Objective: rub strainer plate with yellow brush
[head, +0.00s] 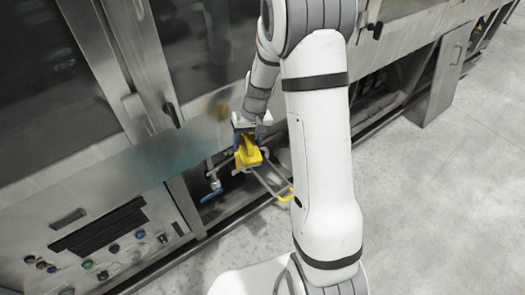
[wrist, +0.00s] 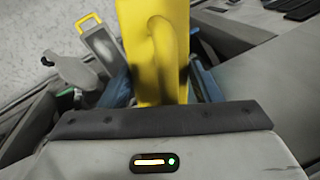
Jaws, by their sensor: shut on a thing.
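My gripper (head: 246,132) is shut on the yellow brush (head: 248,154), in front of the washer's lower edge in the head view. In the wrist view the yellow brush (wrist: 150,50) stands large between my blue-padded fingers and hides what lies beyond it. A grey plate with a yellow handle, which looks like the strainer plate (head: 271,182), sticks out low from the machine, just below and right of the brush. It also shows in the wrist view (wrist: 103,48), left of the brush. I cannot tell whether brush and plate touch; the brush's working face is hidden.
A blue-handled valve (head: 211,195) is left of the brush, close to the machine. The control panel (head: 100,245) is at the lower left. A steel leg panel (head: 442,75) stands at the upper right. The concrete floor (head: 440,200) on the right is clear.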

